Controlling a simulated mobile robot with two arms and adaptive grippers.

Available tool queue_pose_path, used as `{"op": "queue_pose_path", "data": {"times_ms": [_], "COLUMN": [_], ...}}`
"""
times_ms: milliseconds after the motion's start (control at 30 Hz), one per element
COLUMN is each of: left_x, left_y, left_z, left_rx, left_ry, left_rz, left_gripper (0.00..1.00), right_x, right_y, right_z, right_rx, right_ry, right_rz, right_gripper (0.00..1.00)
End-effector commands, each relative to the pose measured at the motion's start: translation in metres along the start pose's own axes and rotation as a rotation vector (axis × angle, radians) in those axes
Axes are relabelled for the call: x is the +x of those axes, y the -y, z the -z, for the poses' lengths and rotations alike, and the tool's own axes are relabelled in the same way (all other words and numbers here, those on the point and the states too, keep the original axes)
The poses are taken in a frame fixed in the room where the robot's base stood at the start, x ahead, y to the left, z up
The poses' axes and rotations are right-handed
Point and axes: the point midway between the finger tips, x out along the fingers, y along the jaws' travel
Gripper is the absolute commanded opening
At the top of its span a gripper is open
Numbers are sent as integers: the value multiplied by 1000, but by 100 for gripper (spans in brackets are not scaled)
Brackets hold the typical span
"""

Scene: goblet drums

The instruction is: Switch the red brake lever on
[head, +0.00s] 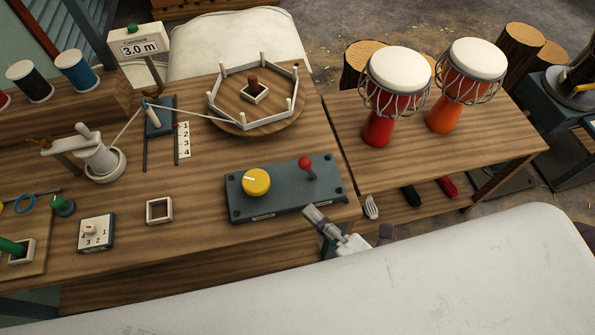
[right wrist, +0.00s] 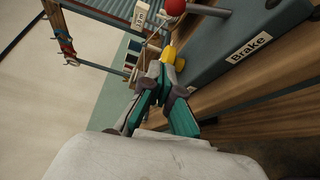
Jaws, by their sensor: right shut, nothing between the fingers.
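The red brake lever (head: 306,164) has a round red knob on a short stalk at the right end of a dark blue-grey control box (head: 285,200). A yellow dial (head: 256,182) sits on the box's left part. My right gripper (head: 318,217) is shut and empty at the box's front right edge, below and in front of the lever, apart from its knob. In the right wrist view the red knob (right wrist: 174,6) shows at the top edge, beyond my fingertips (right wrist: 160,72), and the box carries a "Brake" label (right wrist: 250,48). My left gripper is not in view.
A round turntable with a fence of white posts (head: 258,110) stands behind the box. Two goblet drums (head: 398,70) (head: 472,62) stand on the bench to the right. A small square frame (head: 159,210) lies left of the box. Bare wood lies in front of the box.

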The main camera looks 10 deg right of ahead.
Motion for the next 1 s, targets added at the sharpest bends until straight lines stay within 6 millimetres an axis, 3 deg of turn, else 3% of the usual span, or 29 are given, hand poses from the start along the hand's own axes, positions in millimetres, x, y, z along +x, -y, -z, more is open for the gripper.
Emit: {"op": "queue_pose_path", "data": {"times_ms": [167, 333, 767, 1000], "left_x": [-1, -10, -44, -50], "left_y": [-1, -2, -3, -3], "left_z": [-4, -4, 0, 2], "left_rx": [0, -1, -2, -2], "left_ry": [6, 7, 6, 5], "left_rz": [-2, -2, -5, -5], "left_gripper": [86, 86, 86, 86], "right_x": [2, 17, 102, 90], "right_y": [0, -3, -4, 0], "right_z": [0, -1, -1, -31], "right_rx": [1, 1, 2, 2], "right_ry": [0, 0, 0, 1], "right_rz": [0, -2, -2, 2], "right_gripper": [0, 0, 0, 0]}}
